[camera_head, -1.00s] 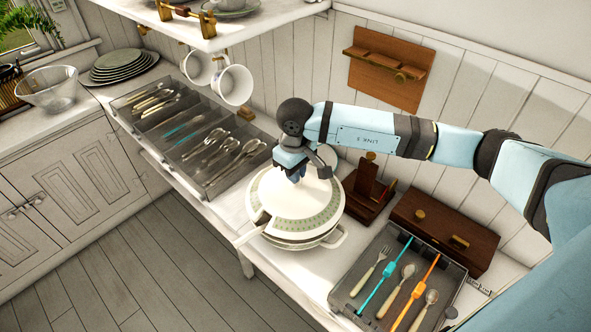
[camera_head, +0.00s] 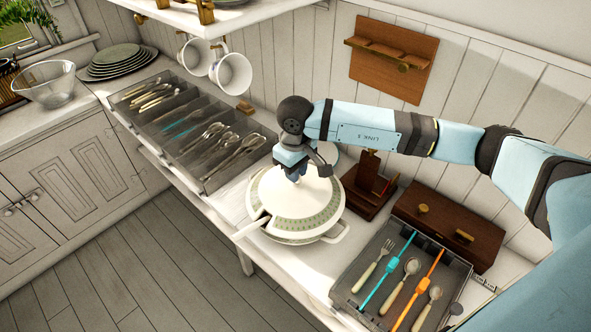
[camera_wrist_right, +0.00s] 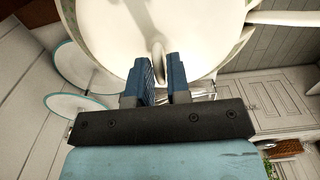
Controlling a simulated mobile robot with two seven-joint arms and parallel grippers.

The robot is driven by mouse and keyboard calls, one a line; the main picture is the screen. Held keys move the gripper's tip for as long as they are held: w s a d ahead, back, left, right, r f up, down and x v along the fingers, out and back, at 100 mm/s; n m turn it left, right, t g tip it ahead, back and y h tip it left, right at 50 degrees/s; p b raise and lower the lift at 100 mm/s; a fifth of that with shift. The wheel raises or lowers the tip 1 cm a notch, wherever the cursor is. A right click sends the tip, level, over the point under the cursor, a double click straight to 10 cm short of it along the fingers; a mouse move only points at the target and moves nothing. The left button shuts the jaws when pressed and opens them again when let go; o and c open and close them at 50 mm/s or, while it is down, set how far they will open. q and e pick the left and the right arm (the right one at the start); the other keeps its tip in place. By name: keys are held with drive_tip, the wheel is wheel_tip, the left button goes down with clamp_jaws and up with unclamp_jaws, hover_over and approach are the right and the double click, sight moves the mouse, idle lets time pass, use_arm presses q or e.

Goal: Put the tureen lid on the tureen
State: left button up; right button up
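The white tureen lid (camera_head: 275,195), with a green patterned band, lies over the white tureen (camera_head: 320,239) on the counter. It looks level and at or very near the rim; exact contact is hard to tell. A pale ladle handle (camera_head: 250,228) sticks out at the lid's left edge. My right gripper (camera_head: 297,174) is above the lid's centre, pointing down. In the right wrist view its fingers (camera_wrist_right: 159,80) stand on both sides of the lid's loop handle (camera_wrist_right: 158,48) and appear shut on it. My left gripper is not in view.
A grey cutlery tray (camera_head: 343,283) stands close at the right, with a dark wooden box (camera_head: 447,227) behind it. A wooden holder (camera_head: 366,190) stands just behind the tureen. A longer cutlery tray (camera_head: 200,180) is at the left. Cups (camera_head: 233,74) hang under the shelf.

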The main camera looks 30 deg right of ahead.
drive_tip(key=o, duration=0.3)
drive_tip(key=shift+o, duration=0.2)
drive_tip(key=shift+r, duration=0.1)
wheel_tip(320, 180, up, 14)
drive_tip(key=b, duration=0.2)
drive_tip(key=shift+s+f, duration=0.1)
drive_tip(key=shift+f, duration=0.1)
